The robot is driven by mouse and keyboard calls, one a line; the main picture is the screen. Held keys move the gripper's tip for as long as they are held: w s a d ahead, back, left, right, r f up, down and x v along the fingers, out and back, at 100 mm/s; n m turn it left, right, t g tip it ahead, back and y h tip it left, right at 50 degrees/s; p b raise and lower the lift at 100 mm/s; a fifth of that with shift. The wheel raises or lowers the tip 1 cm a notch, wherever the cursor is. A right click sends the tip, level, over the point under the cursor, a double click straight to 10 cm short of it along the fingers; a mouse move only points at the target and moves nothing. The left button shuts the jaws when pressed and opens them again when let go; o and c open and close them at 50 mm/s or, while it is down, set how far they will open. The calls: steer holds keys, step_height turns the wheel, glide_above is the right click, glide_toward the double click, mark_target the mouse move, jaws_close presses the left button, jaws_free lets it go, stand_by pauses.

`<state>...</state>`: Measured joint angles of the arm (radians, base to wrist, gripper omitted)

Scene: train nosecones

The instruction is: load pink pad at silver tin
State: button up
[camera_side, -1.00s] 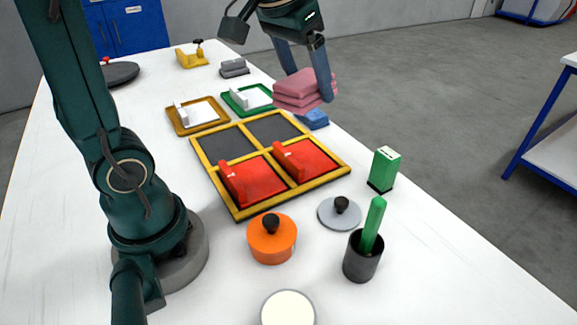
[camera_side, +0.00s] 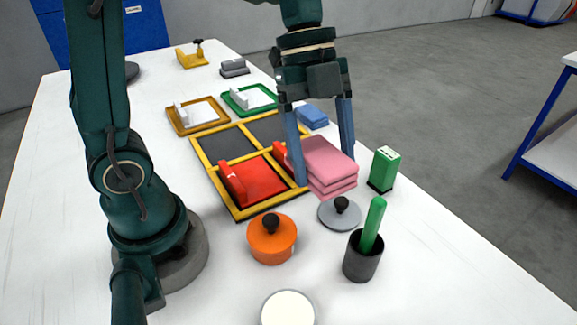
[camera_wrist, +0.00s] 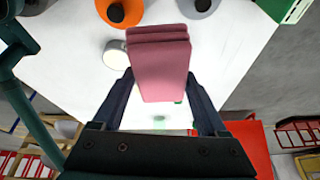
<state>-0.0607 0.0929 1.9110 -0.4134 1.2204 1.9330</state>
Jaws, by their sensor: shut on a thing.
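The pink pad (camera_side: 328,160) is a thick block of several stacked layers. My gripper (camera_side: 322,174) is shut on it, with one blue finger on each side, and holds it above the table near the grey lid. In the wrist view the pad (camera_wrist: 160,65) sits between the fingertips. The silver tin (camera_side: 287,308) is a low round tin with a pale cream top, at the bottom edge of the side view. It also shows in the wrist view (camera_wrist: 117,54), left of the pad. The pad and the tin are apart.
An orange pot (camera_side: 272,243) with a dark knob, a grey knobbed lid (camera_side: 336,218) and a black cup (camera_side: 361,262) holding a green stick stand nearby. A green box (camera_side: 384,168) is right of the pad. A yellow-framed tray (camera_side: 240,212) with red parts lies behind.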

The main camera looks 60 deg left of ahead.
steer(key=s+d+f+m+g+y, duration=0.1)
steer(key=s+d+f+m+g, duration=0.15)
steer(key=s+d+m, duration=0.45)
steer(key=m+y, duration=0.1)
steer(key=m, duration=0.4)
glide_above(286, 319)
step_height(286, 319, down, 3)
steer(key=shift+r+g, duration=0.1)
steer(key=shift+g, duration=0.35)
steer(key=shift+f, duration=2.75)
steer(key=shift+f, duration=0.6)
steer(key=shift+r, duration=0.1)
steer(key=shift+r, duration=3.5)
